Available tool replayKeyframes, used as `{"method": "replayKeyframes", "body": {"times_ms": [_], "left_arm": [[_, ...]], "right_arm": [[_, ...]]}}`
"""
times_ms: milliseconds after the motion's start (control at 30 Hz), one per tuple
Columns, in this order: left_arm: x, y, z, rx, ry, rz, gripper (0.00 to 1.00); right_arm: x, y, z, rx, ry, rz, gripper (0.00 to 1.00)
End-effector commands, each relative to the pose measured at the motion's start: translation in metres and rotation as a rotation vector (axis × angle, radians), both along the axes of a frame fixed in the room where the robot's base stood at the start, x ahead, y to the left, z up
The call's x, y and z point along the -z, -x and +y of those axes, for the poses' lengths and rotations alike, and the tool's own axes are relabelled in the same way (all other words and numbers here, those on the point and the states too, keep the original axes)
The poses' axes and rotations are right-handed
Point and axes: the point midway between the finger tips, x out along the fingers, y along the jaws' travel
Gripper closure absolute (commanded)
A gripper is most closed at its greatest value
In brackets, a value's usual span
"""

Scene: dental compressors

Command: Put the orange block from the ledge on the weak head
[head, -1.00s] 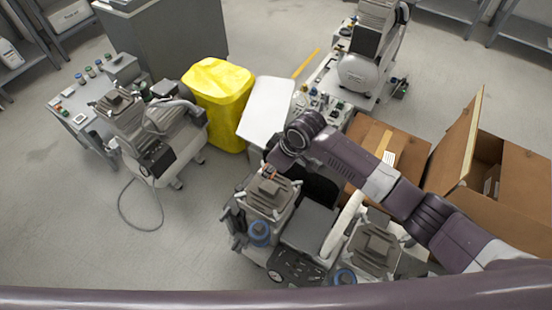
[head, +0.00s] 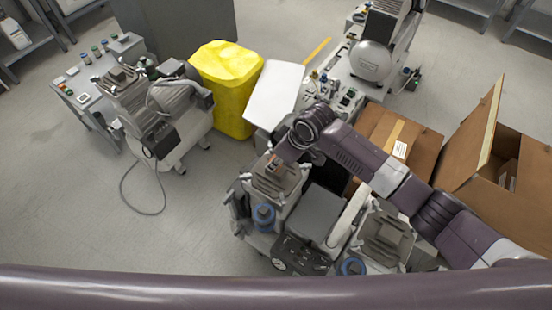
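My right arm comes in from the right, and its gripper (head: 275,165) points down at the ribbed grey head (head: 279,180) of the near compressor. The fingers are small and partly hidden by the wrist, so I cannot tell whether they are open or shut. A small reddish spot shows at the fingertips; I cannot tell whether it is the orange block. A second ribbed head (head: 388,237) is to the right on the same near unit. Nothing visible marks which head is the weak one. No orange block on a ledge can be made out. My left gripper is not in view.
A yellow bin (head: 226,88) and a white panel (head: 275,92) stand behind the near unit. Another compressor (head: 165,110) is at the left, one (head: 375,55) at the back. Cardboard boxes (head: 505,180) stand at the right.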

Motion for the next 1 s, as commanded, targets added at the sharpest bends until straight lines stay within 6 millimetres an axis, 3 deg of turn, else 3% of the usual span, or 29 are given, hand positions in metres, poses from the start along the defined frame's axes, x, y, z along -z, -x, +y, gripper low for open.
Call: {"method": "replayKeyframes", "body": {"times_ms": [1000], "left_arm": [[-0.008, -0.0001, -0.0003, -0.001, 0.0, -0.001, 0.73]], "right_arm": [[0.0003, 0.0009, -0.001, -0.001, 0.0, 0.0, 0.94]]}}
